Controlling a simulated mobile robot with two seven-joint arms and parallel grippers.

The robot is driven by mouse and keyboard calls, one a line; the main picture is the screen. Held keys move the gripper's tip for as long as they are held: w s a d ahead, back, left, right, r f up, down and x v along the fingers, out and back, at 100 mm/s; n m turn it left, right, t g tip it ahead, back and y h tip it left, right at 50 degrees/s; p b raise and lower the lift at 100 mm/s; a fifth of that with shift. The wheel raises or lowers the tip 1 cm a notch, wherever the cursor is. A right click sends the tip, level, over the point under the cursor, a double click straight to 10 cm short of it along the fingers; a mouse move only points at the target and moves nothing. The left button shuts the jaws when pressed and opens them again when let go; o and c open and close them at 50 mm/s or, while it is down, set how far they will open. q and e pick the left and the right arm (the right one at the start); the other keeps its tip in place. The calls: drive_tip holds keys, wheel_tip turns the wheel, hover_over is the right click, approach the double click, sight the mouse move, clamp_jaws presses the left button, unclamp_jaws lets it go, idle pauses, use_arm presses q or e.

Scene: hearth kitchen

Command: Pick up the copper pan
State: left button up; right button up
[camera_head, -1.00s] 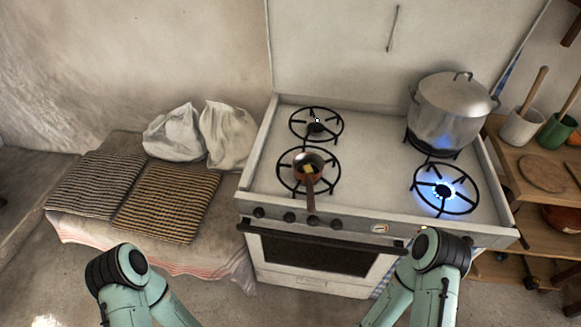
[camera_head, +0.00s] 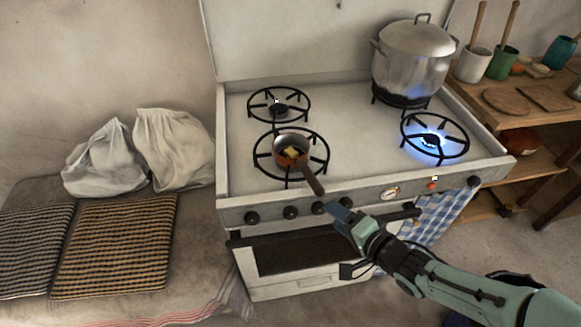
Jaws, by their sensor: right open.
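The small copper pan (camera_head: 284,143) sits on the front left burner (camera_head: 318,150) of the white stove, with a yellow piece inside it. Its handle (camera_head: 310,178) points toward the front right, over the stove's front edge. My right gripper (camera_head: 337,212) is in front of the stove, just beyond the handle's end in the picture, with its jaws open and nothing visible in them. I cannot tell the exact gap between the jaws and the handle. My left gripper is not in view.
A large lidded pot (camera_head: 412,62) stands on the back right burner. The front right burner (camera_head: 430,140) has a blue flame. Knobs and the oven door handle (camera_head: 270,238) line the stove front. A wooden shelf (camera_head: 520,118) stands right; a bench with cushions (camera_head: 115,245) and white sacks (camera_head: 172,148) stands left.

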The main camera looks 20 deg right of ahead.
sight(313, 181)
wheel_tip(313, 181, up, 4)
drive_tip(key=s+m+t+b, duration=0.1)
drive_tip(key=s+t, duration=0.1)
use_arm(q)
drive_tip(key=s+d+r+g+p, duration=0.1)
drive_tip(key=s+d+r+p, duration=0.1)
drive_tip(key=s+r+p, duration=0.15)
use_arm(e)
drive_tip(key=shift+d+b+x, duration=0.15)
drive_tip(key=shift+b+x, duration=0.2)
drive_tip(key=shift+x, duration=1.9)
drive_tip(key=shift+d+b+x, duration=0.15)
drive_tip(key=shift+b+x, duration=0.15)
drive_tip(key=shift+x, duration=1.9)
drive_tip(key=shift+d+b+x, duration=0.15)
drive_tip(key=shift+b+x, duration=0.2)
drive_tip(key=shift+x, duration=1.9)
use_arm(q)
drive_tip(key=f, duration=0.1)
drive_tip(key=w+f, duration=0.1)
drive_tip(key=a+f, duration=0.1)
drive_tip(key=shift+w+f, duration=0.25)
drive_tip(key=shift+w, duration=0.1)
use_arm(e)
drive_tip(key=shift+r, duration=0.1)
clamp_jaws()
